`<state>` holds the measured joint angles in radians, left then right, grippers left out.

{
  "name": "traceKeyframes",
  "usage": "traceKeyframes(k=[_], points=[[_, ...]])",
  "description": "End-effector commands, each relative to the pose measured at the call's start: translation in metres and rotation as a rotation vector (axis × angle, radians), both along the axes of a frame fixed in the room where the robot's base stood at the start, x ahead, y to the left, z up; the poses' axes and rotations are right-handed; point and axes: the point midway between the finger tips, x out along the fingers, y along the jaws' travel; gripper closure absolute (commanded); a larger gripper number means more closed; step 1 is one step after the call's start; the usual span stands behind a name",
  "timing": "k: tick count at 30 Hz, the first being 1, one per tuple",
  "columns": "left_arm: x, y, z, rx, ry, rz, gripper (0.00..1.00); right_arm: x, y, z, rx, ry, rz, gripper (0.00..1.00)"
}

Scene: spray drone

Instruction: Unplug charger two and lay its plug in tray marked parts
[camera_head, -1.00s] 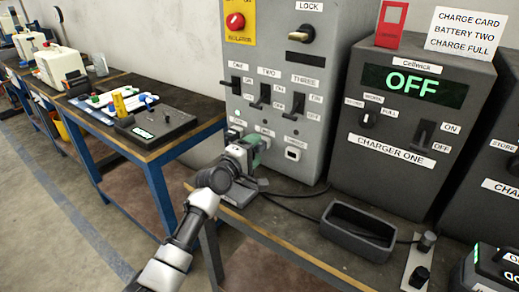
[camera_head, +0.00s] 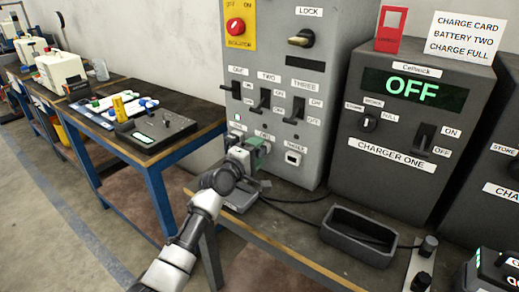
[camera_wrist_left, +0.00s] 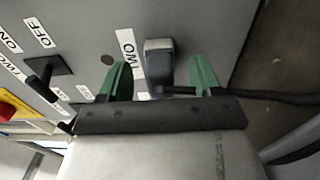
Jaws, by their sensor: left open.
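My left gripper (camera_head: 258,148) is at the lower sockets of the grey panel in the head view. The left wrist view shows it (camera_wrist_left: 162,85) open, with green fingertips pointing at the panel. A dark plug (camera_wrist_left: 160,58) with a pale front face sits at the panel beside a label reading TWO, between the two fingers' lines and closer to the right finger. Its black cable (camera_wrist_left: 265,95) runs off to the right. The gripper hides the plug in the head view. A dark open tray (camera_head: 338,240) lies on the bench; no marking on it is readable. My right gripper is not in view.
The grey panel (camera_head: 315,115) has levers and a red isolator button (camera_head: 236,27). Charger one (camera_head: 395,185), reading OFF, stands right of it. A black cable (camera_head: 290,212) crosses the bench behind the tray. A side table (camera_head: 150,158) with several devices stands left.

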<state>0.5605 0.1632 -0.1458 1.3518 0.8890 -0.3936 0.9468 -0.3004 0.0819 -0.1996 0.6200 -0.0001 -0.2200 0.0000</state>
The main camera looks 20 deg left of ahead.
Motion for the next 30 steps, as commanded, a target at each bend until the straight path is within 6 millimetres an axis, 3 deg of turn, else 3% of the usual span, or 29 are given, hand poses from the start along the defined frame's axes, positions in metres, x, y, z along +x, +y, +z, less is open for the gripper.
traceKeyframes(k=[20, 30], points=[[0.0, 0.0, -0.0003, 0.0, 0.0, 0.0, 0.36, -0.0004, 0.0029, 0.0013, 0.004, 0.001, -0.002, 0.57], [0.0, 0.0, -0.0002, 0.0, 0.0, 0.0, 0.85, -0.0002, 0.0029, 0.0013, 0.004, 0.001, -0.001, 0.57]])
